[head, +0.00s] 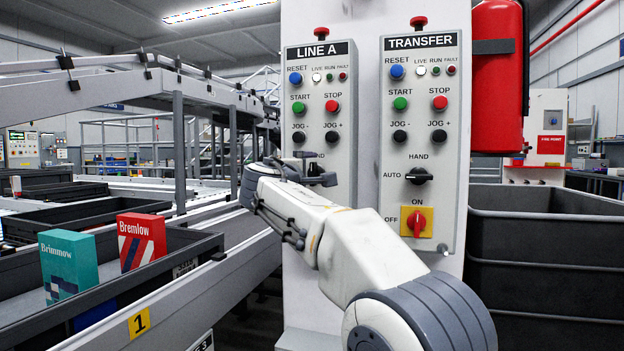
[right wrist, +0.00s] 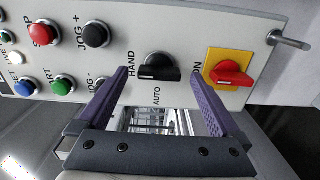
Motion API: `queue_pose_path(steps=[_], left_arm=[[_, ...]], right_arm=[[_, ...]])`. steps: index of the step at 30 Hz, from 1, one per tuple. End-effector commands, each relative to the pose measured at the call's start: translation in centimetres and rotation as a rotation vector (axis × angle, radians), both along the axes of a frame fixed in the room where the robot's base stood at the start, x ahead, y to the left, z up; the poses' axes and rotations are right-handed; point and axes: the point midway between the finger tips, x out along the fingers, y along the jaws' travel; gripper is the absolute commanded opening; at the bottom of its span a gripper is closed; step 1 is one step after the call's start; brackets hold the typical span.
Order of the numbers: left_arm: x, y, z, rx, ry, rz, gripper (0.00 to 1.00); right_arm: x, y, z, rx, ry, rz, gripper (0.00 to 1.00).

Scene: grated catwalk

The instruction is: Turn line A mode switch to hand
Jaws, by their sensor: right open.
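The LINE A panel (head: 320,120) stands left of the TRANSFER panel in the head view. Its black mode switch (right wrist: 158,68) shows clearly in the right wrist view, where the panel appears turned on its side. The switch handle lies along the HAND direction, its white mark at the end towards the HAND label; the AUTO label is off to its side. My right gripper (right wrist: 160,74) is open, with one purple finger at each end of the handle and small gaps between. In the head view the right gripper (head: 316,174) largely hides this switch. My left gripper is not in view.
A red isolator (right wrist: 232,75) on a yellow plate sits close beside one finger. The TRANSFER panel (head: 421,130) is to the right, its switch (head: 419,176) at AUTO. A conveyor carries a grey tote (head: 150,270) with two boxes; dark bins (head: 545,250) stand right.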

Motion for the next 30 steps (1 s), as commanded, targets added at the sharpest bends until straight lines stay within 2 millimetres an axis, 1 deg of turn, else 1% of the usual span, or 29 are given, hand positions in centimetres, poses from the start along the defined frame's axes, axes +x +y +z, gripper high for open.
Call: queue_pose_path(steps=[1,6,9,12,17,26,28,29,30], left_arm=[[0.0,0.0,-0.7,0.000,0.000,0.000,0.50],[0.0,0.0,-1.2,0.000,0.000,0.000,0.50],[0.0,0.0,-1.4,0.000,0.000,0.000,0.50],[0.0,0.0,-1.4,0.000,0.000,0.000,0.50],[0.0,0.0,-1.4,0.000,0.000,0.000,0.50],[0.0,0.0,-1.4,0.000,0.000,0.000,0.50],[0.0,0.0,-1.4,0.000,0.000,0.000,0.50],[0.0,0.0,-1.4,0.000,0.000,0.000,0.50],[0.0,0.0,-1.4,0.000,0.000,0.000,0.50]], right_arm=[[-1.1,0.5,-0.2,0.001,-0.001,0.005,1.00],[-4.4,1.6,-0.1,0.000,0.000,0.006,1.00],[-6.0,2.1,-0.1,0.001,-0.001,0.005,1.00],[-7.1,2.4,-0.1,0.001,0.001,0.003,1.00],[-7.9,2.7,-0.1,0.001,0.000,0.002,1.00],[-8.0,2.6,-0.2,0.002,0.003,0.002,1.00],[-8.1,2.6,-0.9,0.014,0.026,0.006,1.00],[-8.3,2.5,-1.6,0.023,0.047,0.011,1.00],[-8.6,2.4,-2.9,0.042,0.086,0.018,1.00]])
